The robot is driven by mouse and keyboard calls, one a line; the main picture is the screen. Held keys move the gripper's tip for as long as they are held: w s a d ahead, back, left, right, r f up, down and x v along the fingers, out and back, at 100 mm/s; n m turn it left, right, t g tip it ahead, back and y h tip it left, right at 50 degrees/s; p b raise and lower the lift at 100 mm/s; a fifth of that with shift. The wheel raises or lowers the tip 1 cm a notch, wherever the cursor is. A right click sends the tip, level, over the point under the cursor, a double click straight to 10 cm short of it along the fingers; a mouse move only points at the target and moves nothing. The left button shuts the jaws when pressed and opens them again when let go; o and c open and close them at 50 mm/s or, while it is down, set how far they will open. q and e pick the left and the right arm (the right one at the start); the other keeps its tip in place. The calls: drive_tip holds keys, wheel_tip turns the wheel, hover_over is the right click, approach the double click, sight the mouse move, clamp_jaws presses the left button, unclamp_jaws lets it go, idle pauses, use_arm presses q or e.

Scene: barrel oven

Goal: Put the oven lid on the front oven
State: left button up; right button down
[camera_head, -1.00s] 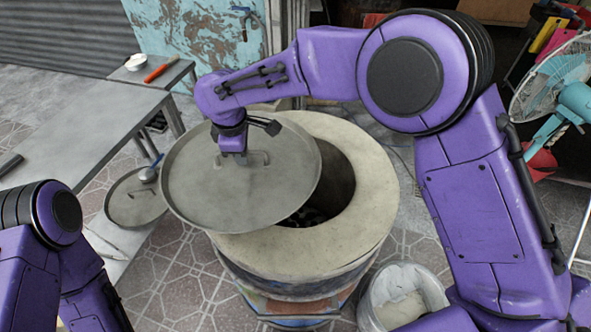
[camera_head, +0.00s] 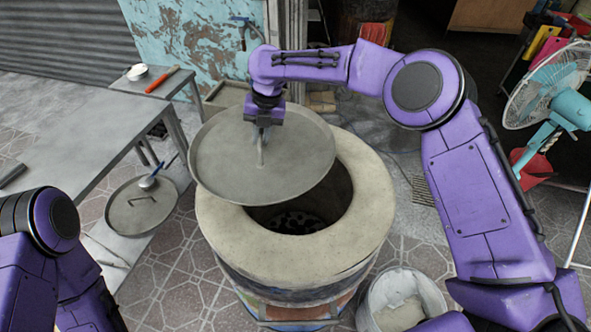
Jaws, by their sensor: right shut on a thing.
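The oven lid (camera_head: 225,160), a round grey metal disc with a bar handle, is held by my right gripper (camera_head: 263,132), which is shut on the handle. The lid is over the back left part of the front oven (camera_head: 365,215), a round barrel with a thick beige rim. The oven's dark opening shows in front of and to the right of the lid. Whether the lid touches the rim is hard to tell. My left arm shows at the lower left, but its gripper is out of view.
A second lid (camera_head: 128,215) lies on a low shelf at left with a ladle (camera_head: 147,182) on it. A grey table (camera_head: 75,135) stands at left. A white bucket (camera_head: 430,290) stands front right of the oven, and a fan (camera_head: 548,88) stands at far right.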

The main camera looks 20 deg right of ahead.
sight(296, 152)
drive_tip(key=s+d, duration=0.1)
drive_tip(key=s+d+f+p, duration=0.1)
drive_tip(key=d, duration=0.2)
drive_tip(key=shift+s+d+f, duration=0.1)
drive_tip(key=shift+s+f, duration=0.15)
drive_tip(key=shift+s, duration=0.15)
drive_tip(key=d+f, duration=0.1)
drive_tip(key=s+d+f+p, duration=0.1)
drive_tip(key=f, duration=0.1)
drive_tip(key=s+d+f+p, duration=0.1)
drive_tip(key=f, duration=0.1)
drive_tip(key=shift+f, duration=0.2)
drive_tip(key=f, duration=0.1)
drive_tip(key=f+p, duration=0.2)
drive_tip(key=shift+s+d+f, duration=0.1)
drive_tip(key=shift+d+f, duration=0.2)
drive_tip(key=shift+f, duration=0.1)
drive_tip(key=c, duration=1.1)
unclamp_jaws()
drive_tip(key=shift+s, duration=0.1)
